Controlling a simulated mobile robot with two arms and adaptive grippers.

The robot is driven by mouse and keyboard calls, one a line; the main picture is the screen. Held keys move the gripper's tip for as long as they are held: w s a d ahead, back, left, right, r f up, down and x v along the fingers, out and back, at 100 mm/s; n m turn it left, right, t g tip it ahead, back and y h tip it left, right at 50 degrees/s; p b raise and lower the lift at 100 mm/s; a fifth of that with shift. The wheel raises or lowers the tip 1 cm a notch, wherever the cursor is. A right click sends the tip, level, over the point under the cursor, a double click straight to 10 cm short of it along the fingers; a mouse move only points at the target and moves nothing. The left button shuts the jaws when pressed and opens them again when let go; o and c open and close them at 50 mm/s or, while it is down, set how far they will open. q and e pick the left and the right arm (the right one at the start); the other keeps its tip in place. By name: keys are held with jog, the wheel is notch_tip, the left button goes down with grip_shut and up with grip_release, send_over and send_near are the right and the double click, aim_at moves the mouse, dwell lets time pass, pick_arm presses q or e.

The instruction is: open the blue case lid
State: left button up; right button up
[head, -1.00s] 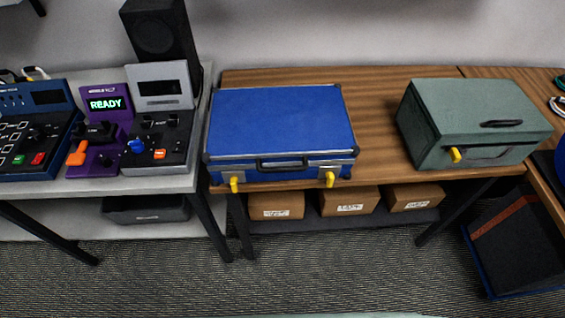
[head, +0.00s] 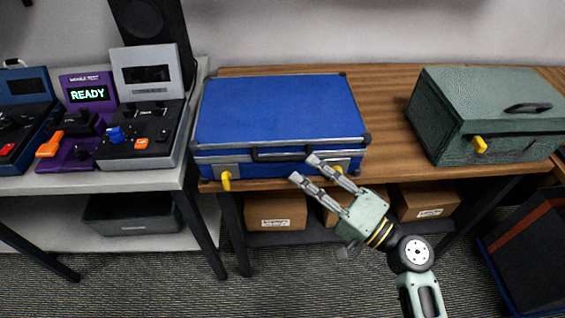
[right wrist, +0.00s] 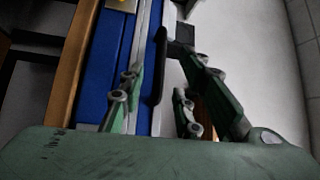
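The blue case (head: 280,112) lies shut on the wooden table, with metal edges and a black handle (head: 280,155) on its front. A yellow latch (head: 226,180) hangs at its front left. The front right latch is mostly hidden behind my right gripper. My right gripper (head: 303,169) is open and empty, its fingers spread in front of the case near the handle's right end. In the right wrist view the blue case front (right wrist: 98,70) and the black handle (right wrist: 160,65) show beyond the open fingers. My left gripper is not in view.
A green box (head: 490,115) with a yellow latch stands right of the case. A grey table (head: 150,180) with control devices and a black speaker (head: 150,22) is at left. Cardboard boxes (head: 275,210) sit on the shelf below. Bare wood (head: 385,120) lies between case and green box.

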aim_at(283, 159)
jog(key=shift+w+a+r, duration=0.25)
jog(key=shift+w+r, duration=0.05)
jog(key=shift+w, duration=0.1)
jog(key=p+x, duration=0.2)
jog(key=x, duration=0.4)
jog(key=shift+w+a+f, duration=0.1)
jog(key=shift+w+a, duration=0.15)
jog(key=shift+a, duration=0.05)
jog(key=shift+c, duration=0.4)
grip_shut()
jog(key=shift+f, duration=0.1)
